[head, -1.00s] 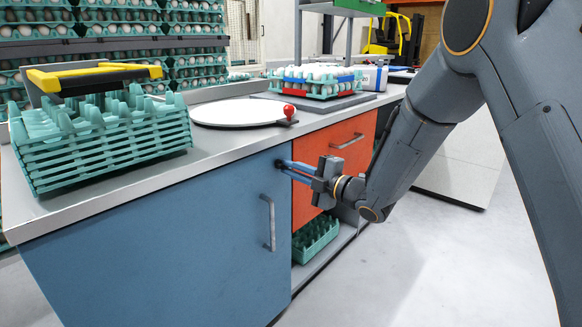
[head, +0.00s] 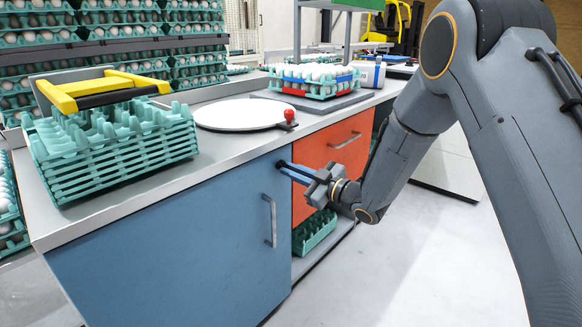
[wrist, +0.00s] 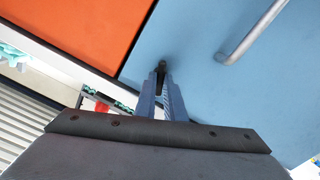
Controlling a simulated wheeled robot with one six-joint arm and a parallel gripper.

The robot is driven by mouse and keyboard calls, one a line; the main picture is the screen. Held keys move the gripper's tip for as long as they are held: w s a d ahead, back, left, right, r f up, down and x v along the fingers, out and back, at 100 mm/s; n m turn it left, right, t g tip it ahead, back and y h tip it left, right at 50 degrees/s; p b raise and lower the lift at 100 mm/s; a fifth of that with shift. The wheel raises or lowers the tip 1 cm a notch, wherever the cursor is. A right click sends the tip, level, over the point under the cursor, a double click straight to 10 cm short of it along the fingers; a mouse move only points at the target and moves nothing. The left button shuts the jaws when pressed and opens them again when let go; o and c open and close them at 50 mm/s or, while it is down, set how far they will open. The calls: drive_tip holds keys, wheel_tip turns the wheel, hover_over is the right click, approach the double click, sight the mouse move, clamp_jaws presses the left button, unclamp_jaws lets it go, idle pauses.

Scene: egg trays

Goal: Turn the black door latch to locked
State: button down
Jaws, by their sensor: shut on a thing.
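The black door latch (wrist: 162,64) is a small dark piece near the corner of the blue door (head: 190,245), beside the gap to the orange drawer. My gripper (head: 283,168) reaches the door's upper right corner. In the wrist view its two blue fingers (wrist: 161,80) are close together with their tips on the latch. The gripper is shut on the latch. The fingers cover most of the latch, so its exact angle cannot be told. The blue door looks closed, flush with the cabinet front.
A metal bar handle (head: 270,220) stands out from the blue door below the latch. The orange drawer (head: 332,160) is to the right, above a green egg tray (head: 315,232). Stacked green trays (head: 115,150) and a white round board (head: 240,114) sit on the counter. The floor in front is clear.

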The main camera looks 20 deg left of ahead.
drive_tip(key=m+p, duration=0.2)
drive_tip(key=m, duration=0.2)
drive_tip(key=shift+m, duration=0.3)
idle(0.3)
drive_tip(key=c, duration=1.8)
unclamp_jaws()
drive_tip(key=shift+c, duration=0.2)
drive_tip(key=v, duration=0.7)
drive_tip(key=shift+s+d, duration=0.15)
drive_tip(key=shift+d, duration=0.2)
